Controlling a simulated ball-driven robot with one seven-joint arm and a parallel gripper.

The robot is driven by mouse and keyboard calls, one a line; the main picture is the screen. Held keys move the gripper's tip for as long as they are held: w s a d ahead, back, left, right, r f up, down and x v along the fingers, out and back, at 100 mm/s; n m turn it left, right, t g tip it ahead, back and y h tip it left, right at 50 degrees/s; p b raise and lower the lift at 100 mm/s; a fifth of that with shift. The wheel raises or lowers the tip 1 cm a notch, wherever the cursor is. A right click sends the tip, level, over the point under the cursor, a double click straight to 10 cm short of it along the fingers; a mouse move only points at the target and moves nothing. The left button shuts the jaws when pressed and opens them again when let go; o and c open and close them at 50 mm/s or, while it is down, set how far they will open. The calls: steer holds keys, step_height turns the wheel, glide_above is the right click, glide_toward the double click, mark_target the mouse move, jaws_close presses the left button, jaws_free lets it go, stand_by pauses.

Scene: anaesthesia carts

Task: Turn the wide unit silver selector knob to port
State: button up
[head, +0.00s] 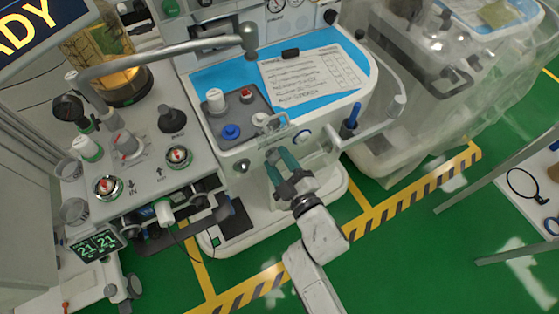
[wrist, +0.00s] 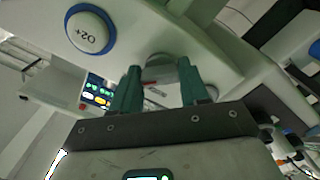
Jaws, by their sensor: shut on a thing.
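The silver selector knob (wrist: 160,72) is on the front face of the middle cart (head: 330,115), the one with the blue top. In the wrist view it is a pale grey rounded piece with a small red mark, between my two green fingers. My gripper (head: 279,161) is shut on it, with the fingers on either side; the fingertips also show in the wrist view (wrist: 158,80). In the head view my fingers hide the knob. Which way its pointer faces is unclear.
A white O2+ button (wrist: 90,34) with a blue ring is beside the knob. The left cart (head: 140,185) carries several knobs. Green floor is open at the lower right.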

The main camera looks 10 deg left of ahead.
steer(key=o, duration=1.1)
steer(key=shift+c, duration=0.2)
steer(key=shift+s, duration=0.1)
steer(key=v, duration=1)
steer(key=shift+s+d+p, duration=0.25)
steer(key=shift+d+p, duration=0.05)
steer(key=shift+p, duration=0.05)
steer(key=d+f+m+g+h, duration=0.2)
steer(key=d+m+h, duration=0.3)
steer(key=d, duration=0.4)
steer(key=d+f+m+g+h, duration=0.2)
steer(key=d+m+h, duration=0.3)
steer(key=d, duration=0.3)
steer(key=s+d+m+g, duration=0.3)
steer(key=s+g, duration=0.2)
steer(key=s, duration=0.4)
steer(key=s+d+m+g+p, duration=0.1)
steer(key=s+d+m+g, duration=0.2)
steer(key=s, duration=0.6)
steer(key=shift+d+r+g, duration=0.15)
steer(key=shift+d+g, duration=0.7)
steer(key=shift+g, duration=0.15)
